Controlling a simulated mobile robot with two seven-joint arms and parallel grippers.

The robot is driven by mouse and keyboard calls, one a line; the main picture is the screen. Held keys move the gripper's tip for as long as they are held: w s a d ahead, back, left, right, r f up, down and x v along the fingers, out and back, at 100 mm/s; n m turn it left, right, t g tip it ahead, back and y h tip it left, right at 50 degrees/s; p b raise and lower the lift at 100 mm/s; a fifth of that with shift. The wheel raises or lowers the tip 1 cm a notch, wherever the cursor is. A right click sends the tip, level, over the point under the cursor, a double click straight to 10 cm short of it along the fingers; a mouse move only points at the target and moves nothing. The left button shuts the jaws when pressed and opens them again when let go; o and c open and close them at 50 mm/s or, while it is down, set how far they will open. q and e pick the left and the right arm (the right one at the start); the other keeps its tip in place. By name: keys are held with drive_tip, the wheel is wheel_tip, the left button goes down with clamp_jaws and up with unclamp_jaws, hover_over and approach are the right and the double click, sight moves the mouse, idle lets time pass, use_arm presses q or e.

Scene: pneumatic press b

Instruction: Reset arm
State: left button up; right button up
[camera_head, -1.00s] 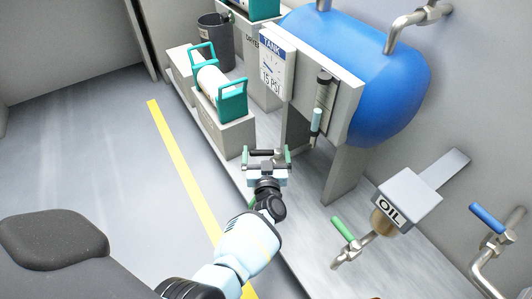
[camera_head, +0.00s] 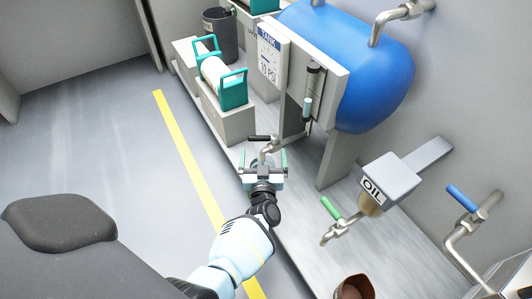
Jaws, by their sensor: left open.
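My left arm comes up from the bottom of the head view, and my left gripper (camera_head: 264,161) is at its end. The gripper is open, with its two fingers apart and nothing seen held between them. A small metal tap with a black handle (camera_head: 262,138) shows just beyond the fingers. I cannot tell whether they touch it. My right gripper is out of view.
An oil unit (camera_head: 390,178) with a green-handled tap (camera_head: 332,208) and a blue-handled valve (camera_head: 462,199) are at right. Floor left of the yellow line (camera_head: 187,150) looks clear.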

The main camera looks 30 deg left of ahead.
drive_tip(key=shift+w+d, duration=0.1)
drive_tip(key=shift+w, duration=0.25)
